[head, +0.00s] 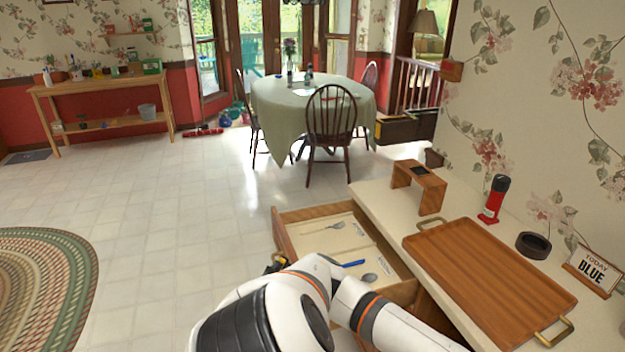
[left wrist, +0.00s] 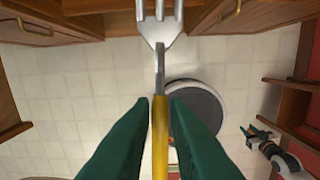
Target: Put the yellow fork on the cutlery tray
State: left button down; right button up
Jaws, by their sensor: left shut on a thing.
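The yellow fork (left wrist: 159,130) has a yellow handle and a grey metal head. My left gripper (left wrist: 160,100) is shut on its handle, with the tines pointing toward the wooden cabinet fronts in the left wrist view. The fork is above the floor. In the head view my left arm crosses the bottom, and its gripper and the fork are not clearly visible. An open drawer (head: 283,237) holds a pale cutlery tray (head: 318,232) with a spoon, a fork and a blue-handled piece. My right gripper (left wrist: 257,132) appears small at the right of the left wrist view, fingers apart and empty.
A wooden tray with brass handles (head: 490,270) lies on the counter (head: 375,200) right of the drawer. A small wooden stand (head: 420,187), a red flashlight (head: 494,200), a black ring (head: 533,245) and a sign (head: 593,270) are nearby. The floor at left is open.

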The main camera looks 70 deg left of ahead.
aim_at(329, 243)
jog(key=k+j, duration=0.1)
jog(key=j, duration=0.3)
jog(key=k+j+z, duration=0.1)
jog(key=j, duration=0.35)
jog(key=k+j, duration=0.1)
jog(key=j, duration=0.3)
jog(key=k+j, duration=0.1)
jog(key=j, duration=0.3)
jog(key=k+j+z, duration=0.1)
jog(key=j, duration=0.3)
jog(key=k+j, duration=0.15)
jog(key=j, duration=0.25)
jog(key=k+j+z, duration=0.1)
jog(key=j, duration=0.3)
jog(key=k+j, duration=0.2)
jog(key=j, duration=0.15)
